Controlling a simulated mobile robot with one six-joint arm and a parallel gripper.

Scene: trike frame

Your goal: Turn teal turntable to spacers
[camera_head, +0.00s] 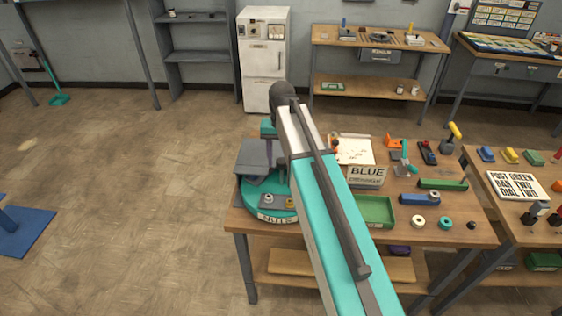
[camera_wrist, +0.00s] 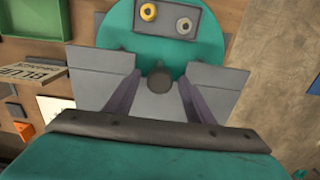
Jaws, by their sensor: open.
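The teal turntable (camera_head: 268,213) sits at the left end of the wooden workbench, with a "NUTS" label facing the front edge. A grey tray on it holds a grey ring and a yellow ring. In the wrist view the teal disc (camera_wrist: 200,48) shows the same tray (camera_wrist: 208,20) at the top. A dark round knob (camera_wrist: 159,83) stands near its middle. My gripper (camera_wrist: 160,78) is open, its two purple-grey fingers on either side of the knob; I cannot tell whether they touch it. Grey panels flank the fingers. No spacers label is readable. My arm hides part of the turntable in the head view.
Right of the turntable are a "BLUE" sign (camera_head: 367,176), a green tray (camera_head: 375,211), loose rings and tools. A second bench (camera_head: 510,214) adjoins on the right. A white fridge (camera_head: 264,60) stands behind. Open floor (camera_head: 120,190) lies to the left.

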